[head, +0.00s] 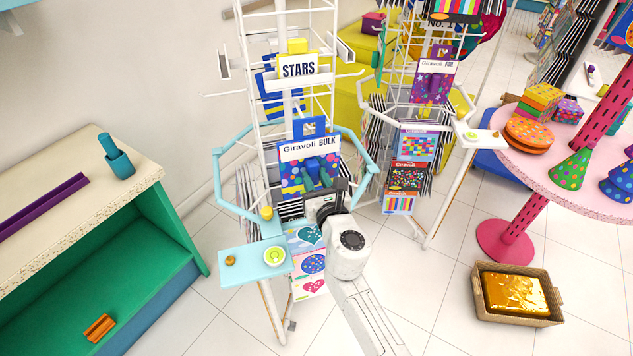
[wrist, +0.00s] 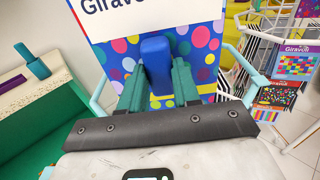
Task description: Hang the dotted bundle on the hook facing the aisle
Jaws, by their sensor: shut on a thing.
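The dotted bundle (head: 294,186) is a blue pack with coloured dots, a white "Giravoli BULK" header and a blue tab with a hole on top. It is upright in front of the white wire rack (head: 283,30). In the wrist view the bundle (wrist: 205,42) fills the top middle. My gripper (wrist: 157,78) has its green fingers shut on the blue grip block on the bundle's face; it also shows in the head view (head: 320,177). Several thin white prongs stick out of the rack around the "STARS" sign (head: 297,68). I cannot tell whether the tab touches a hook.
A pale blue rail (head: 228,158) and small shelf (head: 255,262) flank the rack. A second rack (head: 445,100) stands right. A pink round table (head: 540,170) and a basket (head: 518,318) are further right. A green-and-cream counter (head: 75,205) is left.

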